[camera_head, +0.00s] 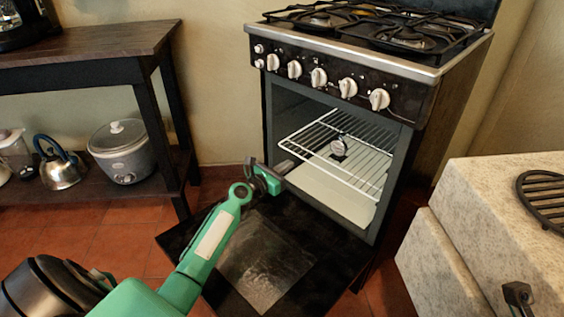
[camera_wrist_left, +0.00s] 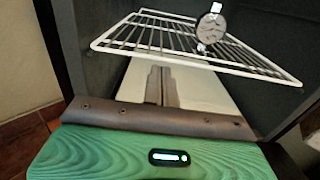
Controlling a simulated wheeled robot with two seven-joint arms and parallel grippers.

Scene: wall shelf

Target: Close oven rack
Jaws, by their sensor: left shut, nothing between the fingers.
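The oven rack (camera_head: 315,160) is a white wire grid, level inside the open oven (camera_head: 384,232); how far it is pulled out is hard to tell. Its front edge also crosses the left wrist view (camera_wrist_left: 150,54). A round dial thermometer (camera_head: 339,146) stands on it. The oven door (camera_head: 330,265) is folded down, dark with a glass pane. My left gripper (camera_head: 283,168) is shut and empty, over the door in front of the oven's left side. In the left wrist view its fingers (camera_wrist_left: 163,87) point inward, appearing just below the rack's front edge. I see no contact.
Stove knobs (camera_head: 318,77) and burner grates (camera_head: 400,35) are above the opening. A dark wooden shelf (camera_head: 95,45) with a kettle (camera_head: 60,172) and slow cooker (camera_head: 120,152) stands left. A pale stone counter (camera_head: 500,200) with a black trivet is close on the right.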

